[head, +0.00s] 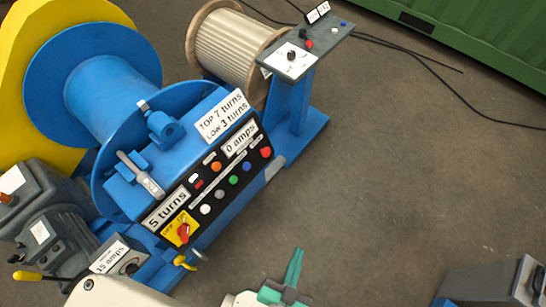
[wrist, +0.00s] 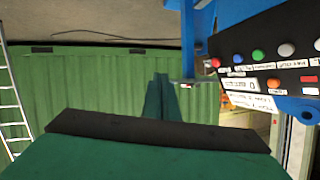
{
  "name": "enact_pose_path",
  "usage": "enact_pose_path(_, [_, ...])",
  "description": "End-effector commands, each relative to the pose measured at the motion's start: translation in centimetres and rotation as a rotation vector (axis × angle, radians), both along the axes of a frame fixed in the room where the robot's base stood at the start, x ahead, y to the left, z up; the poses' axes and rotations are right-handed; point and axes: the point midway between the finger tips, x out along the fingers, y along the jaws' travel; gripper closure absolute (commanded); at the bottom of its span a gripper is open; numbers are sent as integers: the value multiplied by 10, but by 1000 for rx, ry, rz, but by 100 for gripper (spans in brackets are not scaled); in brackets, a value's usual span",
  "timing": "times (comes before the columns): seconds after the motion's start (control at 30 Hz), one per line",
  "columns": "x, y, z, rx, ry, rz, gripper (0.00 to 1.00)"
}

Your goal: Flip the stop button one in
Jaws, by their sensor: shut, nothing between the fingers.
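A black control panel (head: 210,180) on the blue winch carries a row of coloured buttons. A red button (head: 266,152) sits at its right end, beside a blue one (head: 247,166); whether it is stop button one cannot be read. In the wrist view the panel appears upside down, with the red button (wrist: 215,62) at its left end, right of my fingers. My gripper (head: 295,262) has green fingers, shut and empty, over the floor below and right of the panel, apart from it. The closed fingertips also show in the wrist view (wrist: 161,82).
A green container (head: 470,35) stands at the back. The floor (head: 400,170) right of the winch is clear.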

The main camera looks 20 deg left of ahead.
Motion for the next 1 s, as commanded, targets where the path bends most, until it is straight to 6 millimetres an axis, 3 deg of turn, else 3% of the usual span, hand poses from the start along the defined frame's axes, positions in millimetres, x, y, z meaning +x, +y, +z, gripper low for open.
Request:
enact_pose_path(0.2, [53,-9,-75,242,159,-68,100])
enact_pose_path(0.33, [87,-4,-105,398,250,-72,100])
enact_pose_path(0.5, [134,12,-123,600,358,-34,100])
enact_pose_path(0.63, [170,29,-120,749,436,36,100])
enact_pose_path(0.73, [196,42,-107,855,492,109,100])
enact_pose_path(1.0, [246,59,-45,1061,604,338,100])
